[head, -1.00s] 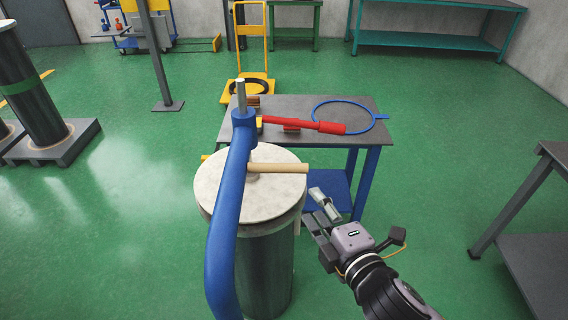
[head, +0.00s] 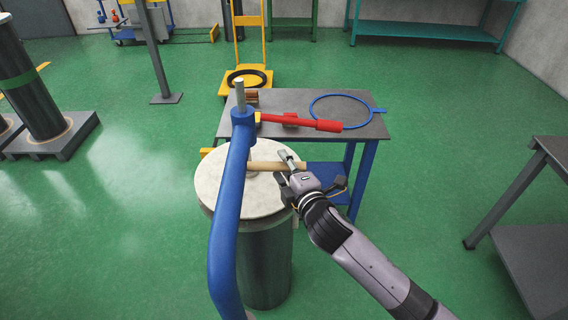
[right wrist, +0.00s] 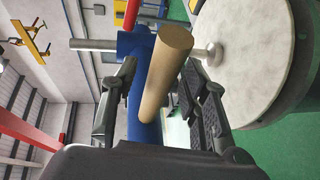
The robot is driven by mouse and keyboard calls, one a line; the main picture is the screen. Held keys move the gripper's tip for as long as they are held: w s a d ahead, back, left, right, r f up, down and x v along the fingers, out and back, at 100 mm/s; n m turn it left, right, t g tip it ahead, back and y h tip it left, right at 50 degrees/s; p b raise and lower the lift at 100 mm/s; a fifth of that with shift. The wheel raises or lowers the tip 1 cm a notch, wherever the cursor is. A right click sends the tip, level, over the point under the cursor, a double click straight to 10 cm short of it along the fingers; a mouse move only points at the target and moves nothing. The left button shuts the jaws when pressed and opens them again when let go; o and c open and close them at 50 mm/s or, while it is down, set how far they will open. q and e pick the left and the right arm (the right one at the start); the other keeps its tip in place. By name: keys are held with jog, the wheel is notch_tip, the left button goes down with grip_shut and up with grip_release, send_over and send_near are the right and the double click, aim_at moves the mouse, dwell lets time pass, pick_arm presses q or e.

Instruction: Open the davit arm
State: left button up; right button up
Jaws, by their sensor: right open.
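The blue davit arm (head: 232,190) curves up in front of the cylinder and ends in a collar with a grey pin at its top. A wooden handle bar (head: 265,166) sticks out to the right below the collar, above the cylinder's pale round lid (head: 215,180). My right gripper (head: 286,162) is at the bar's right end. In the right wrist view the wooden bar (right wrist: 165,70) lies between the open fingers (right wrist: 160,105), its end toward the camera, with the blue arm (right wrist: 137,110) behind it. My left gripper is not in view.
A grey table (head: 345,125) behind the cylinder holds a red tool (head: 300,122) and a blue ring (head: 318,98). A yellow trolley (head: 240,78) stands beyond it. Another table (head: 545,190) is at the right.

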jog(key=shift+w+a, duration=0.1)
jog(key=shift+w, duration=0.15)
jog(key=shift+f, duration=0.1)
grip_shut()
dwell(0.4)
dwell(0.4)
